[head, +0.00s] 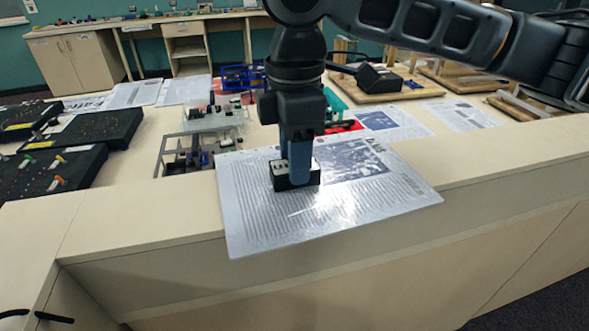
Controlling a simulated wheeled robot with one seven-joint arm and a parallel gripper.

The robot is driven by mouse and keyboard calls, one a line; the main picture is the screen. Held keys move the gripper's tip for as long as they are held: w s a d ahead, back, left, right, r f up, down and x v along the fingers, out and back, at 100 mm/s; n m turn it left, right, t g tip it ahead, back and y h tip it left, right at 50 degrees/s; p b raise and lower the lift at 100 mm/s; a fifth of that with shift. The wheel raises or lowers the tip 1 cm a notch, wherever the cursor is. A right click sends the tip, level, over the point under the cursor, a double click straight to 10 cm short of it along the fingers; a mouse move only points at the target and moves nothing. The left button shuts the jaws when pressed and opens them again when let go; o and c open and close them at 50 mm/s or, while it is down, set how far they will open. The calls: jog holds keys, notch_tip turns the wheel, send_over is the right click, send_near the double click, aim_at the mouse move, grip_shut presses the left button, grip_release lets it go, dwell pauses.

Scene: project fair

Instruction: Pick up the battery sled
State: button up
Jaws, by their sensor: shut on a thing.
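A small black block with a pale top, which I take to be the battery sled (280,181), is at the printed sheet's upper middle. My gripper (298,182) points straight down over it, with blue-grey fingers shut on it. The fingers and wrist hide part of the block. I cannot tell whether its underside touches the sheet or is slightly above it. The glossy printed sheet (290,218) lies on the near ledge and overhangs its front edge.
Black boards with coloured pegs (52,172) lie at the left. A grey open frame (185,150) stands just left of the sheet. Wooden-based models (380,85) and more printed sheets (465,115) are behind to the right. The ledge (510,150) is clear at the right.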

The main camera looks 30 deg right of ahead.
jog(key=c, duration=0.3)
jog(key=shift+r, duration=0.1)
jog(key=shift+c, duration=0.2)
jog(key=shift+r, duration=0.6)
notch_tip(320, 180, up, 3)
jog(key=shift+d+f+b, duration=0.1)
jog(key=shift+d+b, duration=0.05)
jog(key=shift+b, duration=0.2)
jog(key=s+d+r+b, duration=0.1)
jog(key=s+d+r, duration=0.3)
jog(key=d, duration=0.6)
notch_tip(320, 180, up, 3)
jog(key=shift+d+f, duration=0.1)
jog(key=shift+d, duration=0.2)
